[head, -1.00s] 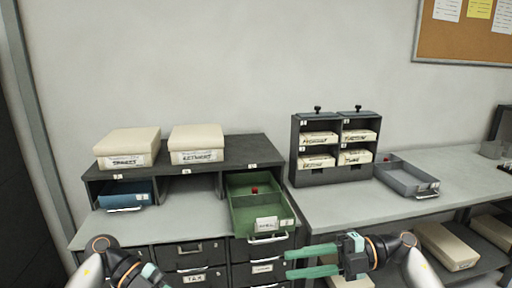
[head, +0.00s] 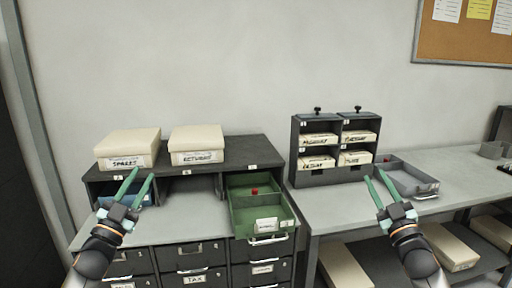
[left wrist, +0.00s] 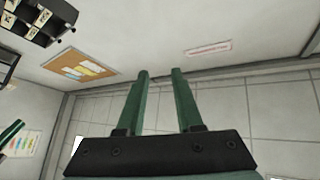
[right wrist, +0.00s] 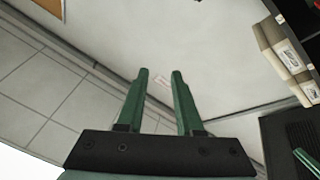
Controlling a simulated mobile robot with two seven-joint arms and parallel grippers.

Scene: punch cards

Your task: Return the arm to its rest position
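My left gripper (head: 133,184) is raised at the left of the head view, in front of the blue tray (head: 110,188). Its two green fingers point up and stand apart with nothing between them; the left wrist view shows the same gap (left wrist: 160,85). My right gripper (head: 376,180) is raised at the right, in front of the side table and the grey tray. Its green fingers also stand apart and empty, as the right wrist view shows (right wrist: 160,85). The left fingers and hand hide part of the blue tray.
A green drawer tray (head: 262,218) with a red item (head: 254,191) sticks out from the desk. Cream boxes (head: 128,143) (head: 197,139) sit on the shelf top. A dark card rack (head: 335,178) and a grey tray (head: 424,188) stand on the right table (head: 340,206).

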